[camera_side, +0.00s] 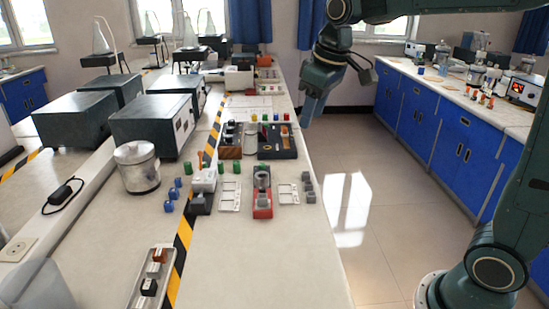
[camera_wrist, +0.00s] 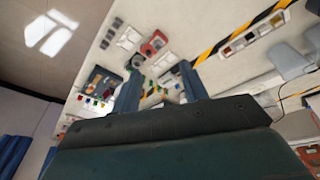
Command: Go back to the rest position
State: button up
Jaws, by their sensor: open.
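My gripper (camera_side: 313,108) hangs in the air off the right edge of the white bench (camera_side: 260,275), pointing down, with nothing seen in it. In the wrist view, its two blue-grey fingers (camera_wrist: 158,88) stand apart, with the bench and its small items seen beyond and between them. A dark housing fills the bottom of that view. My arm reaches in from the upper right in the side view.
On the bench are a red holder (camera_side: 263,212), white racks (camera_side: 229,197), a dark tray (camera_side: 277,143), a metal canister (camera_side: 137,176) and a long tray (camera_side: 143,293). Grey-green boxes (camera_side: 150,125) stand left. Open floor (camera_side: 390,215) lies between bench and blue cabinets (camera_side: 415,122).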

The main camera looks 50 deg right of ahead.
jog(key=s+a+f+m+t, duration=0.1)
jog(key=s+f, duration=0.1)
jog(key=s, duration=0.8)
jog(key=s+a+f+m+t, duration=0.1)
jog(key=s+f, duration=0.1)
jog(key=s, duration=0.8)
jog(key=shift+s+a+f, duration=0.25)
jog(key=shift+s+f, duration=0.05)
jog(key=shift+s, duration=0.05)
